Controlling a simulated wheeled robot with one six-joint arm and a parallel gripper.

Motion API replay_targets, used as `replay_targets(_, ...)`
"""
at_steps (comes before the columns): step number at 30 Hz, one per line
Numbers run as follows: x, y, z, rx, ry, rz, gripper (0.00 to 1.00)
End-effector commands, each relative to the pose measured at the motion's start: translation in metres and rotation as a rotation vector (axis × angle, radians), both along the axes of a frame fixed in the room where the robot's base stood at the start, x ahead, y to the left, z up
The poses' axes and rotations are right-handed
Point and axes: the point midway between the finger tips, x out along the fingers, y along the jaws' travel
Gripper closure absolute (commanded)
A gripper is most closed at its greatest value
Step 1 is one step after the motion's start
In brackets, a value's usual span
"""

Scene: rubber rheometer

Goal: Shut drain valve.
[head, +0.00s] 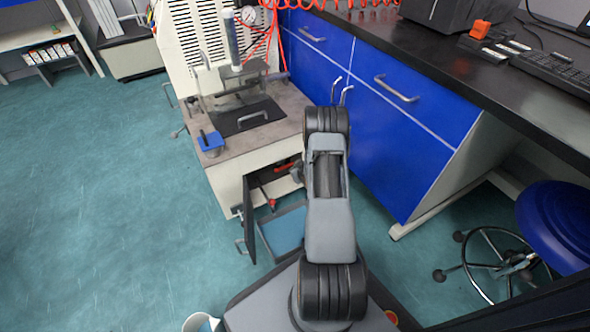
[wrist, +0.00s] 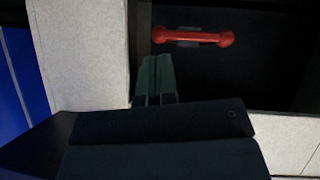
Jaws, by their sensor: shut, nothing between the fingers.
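A red bar-shaped handle (wrist: 193,36), apparently the drain valve's, lies roughly horizontal inside a dark cabinet opening in the wrist view. In the head view, red parts show inside the open lower cabinet: one near the top (head: 285,167) and one lower down (head: 271,203). I cannot tell for sure which matches the wrist view. My arm hides most of the gripper in the head view.
The rheometer (head: 225,180) stands left of my arm, its dark cabinet door (head: 248,218) swung open. A blue-bottomed tray (head: 283,232) is beside the door. Blue drawers (head: 385,120) stand close on the right. The teal floor (head: 110,190) at left is clear.

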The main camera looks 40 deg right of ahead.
Motion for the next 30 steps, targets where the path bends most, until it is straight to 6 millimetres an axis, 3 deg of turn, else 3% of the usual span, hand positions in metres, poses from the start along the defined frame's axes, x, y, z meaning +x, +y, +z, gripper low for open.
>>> replay_targets(3, 0.014, -0.004, -0.013, -0.002, -0.002, 0.001, 1.00)
replay_targets(11, 0.030, -0.008, -0.022, -0.001, 0.001, 0.002, 1.00)
replay_targets(30, 0.035, -0.004, -0.022, 0.037, -0.004, 0.011, 1.00)
